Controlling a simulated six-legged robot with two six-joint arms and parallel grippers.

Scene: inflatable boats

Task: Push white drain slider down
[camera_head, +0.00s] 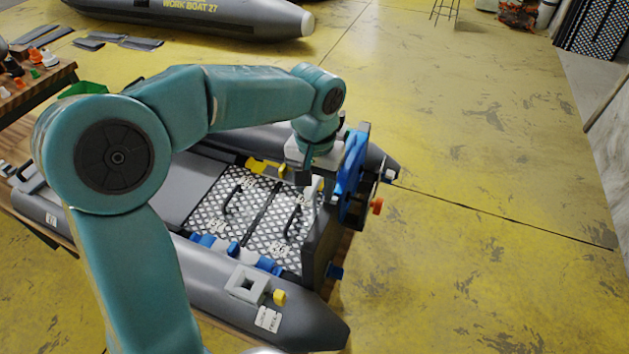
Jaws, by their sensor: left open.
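My left arm reaches in from the left and across the grey inflatable boat (240,300). My left gripper (317,182) points down at the inner side of the boat's dark transom (322,235), just left of the blue part (351,178) mounted there. Its jaws are open but small and partly hidden by the wrist. A small pale piece (311,193) shows right by the fingertips; it may be the white drain slider, and I cannot tell whether the fingers touch it. My right gripper is not in view.
Diamond-patterned floor panels (262,215) with dark handles lie inside the boat. An orange knob (376,206) sticks out behind the transom. A wooden table (40,88) with small parts stands at the left. A second boat (200,12) lies at the back. The yellow floor at right is clear.

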